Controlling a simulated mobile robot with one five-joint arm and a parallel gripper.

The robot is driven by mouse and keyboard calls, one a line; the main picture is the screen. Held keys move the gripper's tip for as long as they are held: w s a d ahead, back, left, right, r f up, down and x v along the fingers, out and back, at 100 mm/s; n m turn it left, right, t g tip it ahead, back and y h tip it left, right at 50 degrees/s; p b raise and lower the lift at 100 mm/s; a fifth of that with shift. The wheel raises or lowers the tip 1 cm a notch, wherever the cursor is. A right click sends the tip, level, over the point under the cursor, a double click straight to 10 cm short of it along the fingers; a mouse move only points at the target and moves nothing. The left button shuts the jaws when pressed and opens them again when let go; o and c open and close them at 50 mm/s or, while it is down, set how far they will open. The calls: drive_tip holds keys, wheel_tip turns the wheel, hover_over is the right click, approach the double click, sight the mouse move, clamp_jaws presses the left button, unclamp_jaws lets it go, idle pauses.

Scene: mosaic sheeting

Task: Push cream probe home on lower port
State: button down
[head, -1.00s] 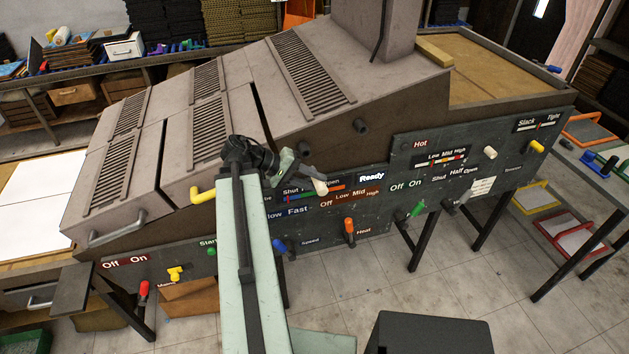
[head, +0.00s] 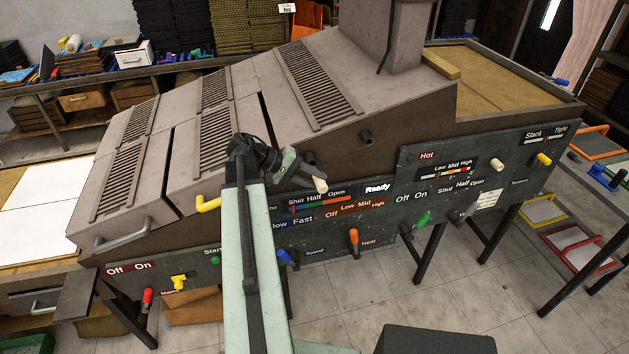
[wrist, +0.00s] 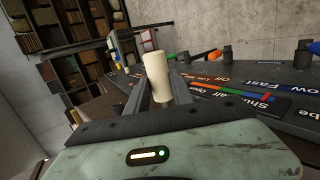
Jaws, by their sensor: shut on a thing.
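The cream probe (head: 320,185) is a short pale cylinder held at the end of my gripper (head: 312,178), in front of the machine's sloping side. In the wrist view the probe (wrist: 157,76) stands out between the two dark fingers of my gripper (wrist: 159,88), which are shut on it. A dark round port stub (head: 366,137) sticks out of the machine's side, up and to the right of the probe. A second dark stub (head: 309,157) shows just above my gripper, partly hidden by it. The probe appears apart from both. I cannot tell which is the lower port.
A control panel (head: 440,190) with coloured levers runs below the machine's side. Another cream peg (head: 497,164) sits on it at the right. A yellow handle (head: 208,203) juts out left of my arm. Tiled floor (head: 400,290) lies open in front.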

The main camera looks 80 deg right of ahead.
drive_tip(key=d, duration=0.1)
drive_tip(key=w+d, duration=0.1)
drive_tip(key=d, duration=0.1)
drive_tip(key=w+d, duration=0.1)
drive_tip(key=d, duration=0.1)
drive_tip(key=shift+w, duration=0.15)
idle(1.3)
drive_tip(key=c, duration=1)
unclamp_jaws()
drive_tip(key=shift+c, duration=0.2)
drive_tip(key=p+v, duration=0.4)
drive_tip(key=v, duration=0.3)
drive_tip(key=shift+w+r, duration=0.25)
drive_tip(key=shift+w, duration=0.05)
drive_tip(key=shift+a, duration=0.1)
